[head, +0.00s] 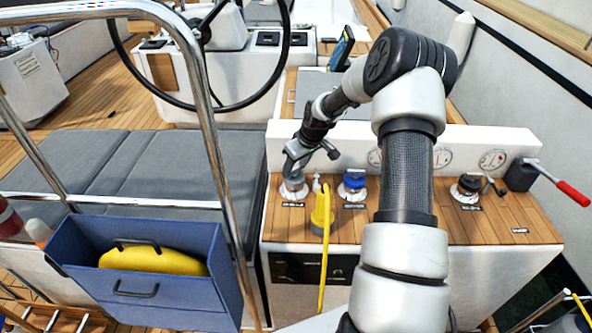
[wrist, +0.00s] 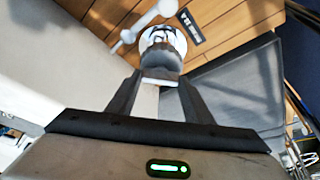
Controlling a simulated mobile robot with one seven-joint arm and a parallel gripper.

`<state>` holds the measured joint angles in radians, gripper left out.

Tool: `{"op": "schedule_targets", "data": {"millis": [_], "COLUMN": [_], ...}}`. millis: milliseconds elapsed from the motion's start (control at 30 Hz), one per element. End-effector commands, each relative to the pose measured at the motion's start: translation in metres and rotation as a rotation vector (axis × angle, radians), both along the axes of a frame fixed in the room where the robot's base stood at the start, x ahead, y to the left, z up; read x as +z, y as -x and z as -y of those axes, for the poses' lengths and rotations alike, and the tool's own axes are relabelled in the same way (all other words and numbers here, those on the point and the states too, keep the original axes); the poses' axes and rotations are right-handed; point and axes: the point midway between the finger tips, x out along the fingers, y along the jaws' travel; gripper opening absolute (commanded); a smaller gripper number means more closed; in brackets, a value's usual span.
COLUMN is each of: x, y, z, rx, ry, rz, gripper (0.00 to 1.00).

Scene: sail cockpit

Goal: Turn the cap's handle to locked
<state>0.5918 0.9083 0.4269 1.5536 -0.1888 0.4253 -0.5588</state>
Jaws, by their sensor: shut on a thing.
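The cap (head: 293,190) is the leftmost of the deck fittings on the wooden console top, with a pale metal ring around its base. My gripper (head: 292,172) comes down on it from above and is shut on its grey handle. In the wrist view my gripper's two dark fingers (wrist: 160,80) close on the dark grey handle (wrist: 160,60), with the pale ring (wrist: 162,36) just beyond. A black label (wrist: 190,28) lies beside the ring; its lettering is too small to read. The fingers partly hide the handle, so I cannot tell its exact angle.
Beyond are a blue cap (head: 354,181), a black cap (head: 468,186) and a red-handled lever (head: 570,193). A white gauge panel (head: 455,150) rises behind. A blue box (head: 150,290) hangs front left.

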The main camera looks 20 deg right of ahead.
Motion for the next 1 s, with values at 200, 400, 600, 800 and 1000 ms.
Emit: {"op": "schedule_targets", "data": {"millis": [200,400,600,800,1000], "x": [-0.0021,-0.0022,-0.0014,-0.0005,0.0005], "y": [-0.0007,-0.0004,-0.0011,-0.0012,-0.002], "z": [-0.0036,-0.0056,-0.0072,-0.0083,-0.0083], "rx": [-0.201,-0.391,-0.58,-0.767,-0.931], "ry": [0.004,0.003,0.003,0.003,0.001], "rz": [0.004,0.002,0.003,0.002,0.003], "gripper": [0.24,0.24,0.24,0.24,0.24]}}
